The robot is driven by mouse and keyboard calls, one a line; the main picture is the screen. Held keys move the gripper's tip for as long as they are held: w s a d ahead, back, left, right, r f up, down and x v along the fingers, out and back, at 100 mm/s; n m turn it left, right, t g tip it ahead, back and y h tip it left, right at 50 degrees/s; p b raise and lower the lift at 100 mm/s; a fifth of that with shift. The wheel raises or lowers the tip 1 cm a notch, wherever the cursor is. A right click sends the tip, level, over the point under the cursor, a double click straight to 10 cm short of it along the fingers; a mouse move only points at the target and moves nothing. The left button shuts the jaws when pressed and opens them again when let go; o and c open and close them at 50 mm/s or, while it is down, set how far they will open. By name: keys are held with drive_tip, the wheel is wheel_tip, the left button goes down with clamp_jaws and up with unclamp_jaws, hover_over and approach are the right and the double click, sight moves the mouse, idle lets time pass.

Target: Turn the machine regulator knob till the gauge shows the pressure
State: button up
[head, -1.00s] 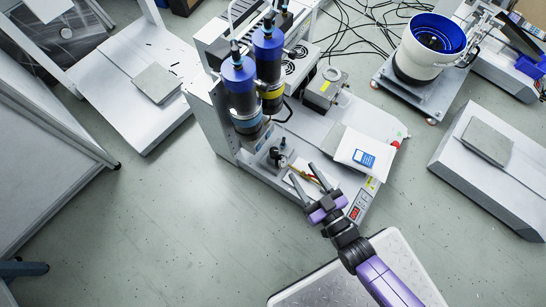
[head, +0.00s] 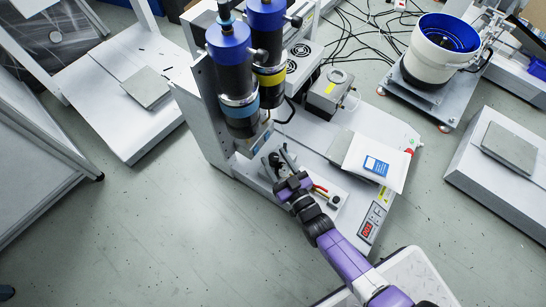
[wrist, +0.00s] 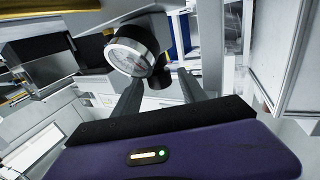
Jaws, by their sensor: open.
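The round gauge (wrist: 131,57) has a pale dial in a black rim and shows tilted in the wrist view. Its needle and numbers are too small to read. A dark rounded part (wrist: 163,76), seemingly the regulator knob, shows beside the gauge, between my fingers. My gripper (wrist: 161,80) is open, with one finger on each side of that part; I cannot tell whether they touch it. In the head view my gripper (head: 279,161) is at the front of the machine (head: 218,130), below its blue-topped cylinders, and mostly hides the regulator.
Two blue-topped cylinders (head: 232,85) stand close above my gripper. A white packet with a blue label (head: 376,164) lies on the machine's base to the right, near a red display (head: 368,229). The floor at front left is clear.

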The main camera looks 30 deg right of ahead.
drive_tip(key=shift+w, duration=0.95)
drive_tip(key=shift+c, duration=0.4)
clamp_jaws()
